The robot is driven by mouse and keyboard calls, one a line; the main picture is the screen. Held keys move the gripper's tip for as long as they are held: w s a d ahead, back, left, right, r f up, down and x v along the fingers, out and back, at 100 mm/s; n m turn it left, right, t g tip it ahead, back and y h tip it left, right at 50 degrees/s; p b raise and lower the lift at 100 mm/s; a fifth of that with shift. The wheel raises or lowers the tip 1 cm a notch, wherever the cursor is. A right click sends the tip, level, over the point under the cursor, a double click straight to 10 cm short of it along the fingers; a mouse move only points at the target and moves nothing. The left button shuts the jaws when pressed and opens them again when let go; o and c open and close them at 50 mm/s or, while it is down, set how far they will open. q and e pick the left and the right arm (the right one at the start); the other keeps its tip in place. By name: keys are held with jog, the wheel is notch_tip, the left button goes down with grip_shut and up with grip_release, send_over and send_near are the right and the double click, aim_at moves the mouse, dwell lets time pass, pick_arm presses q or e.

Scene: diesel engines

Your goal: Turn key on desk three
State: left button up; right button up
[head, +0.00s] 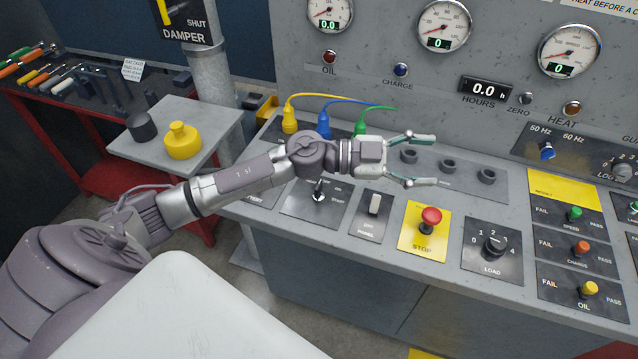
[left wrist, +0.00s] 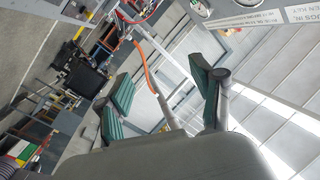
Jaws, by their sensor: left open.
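My left arm reaches in from the left, passing just behind the key. My left gripper (head: 424,161) is open and empty over the desk, to the right of and farther back than the key. Its two green-padded fingers also show apart in the left wrist view (left wrist: 163,88), with nothing between them. The key is not recognizable in the left wrist view. My right gripper is not in view.
Yellow, blue and green plugs (head: 324,122) with cables stand behind the arm. A side table (head: 205,115) holds a yellow weight.

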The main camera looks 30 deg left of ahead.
pick_arm(q)
jog(key=a+f+m+g+y, duration=0.1)
jog(key=a+f+g+y, duration=0.35)
jog(key=a, duration=0.35)
jog(key=n+g+y, duration=0.4)
jog(key=y, duration=0.3)
send_near(318, 184)
jog(key=shift+h, duration=0.25)
jog(key=p+x, duration=0.3)
jog(key=x, duration=0.6)
jog(key=shift+a+f+p, duration=0.1)
jog(key=shift+p, duration=0.2)
jog(key=shift+f, duration=0.55)
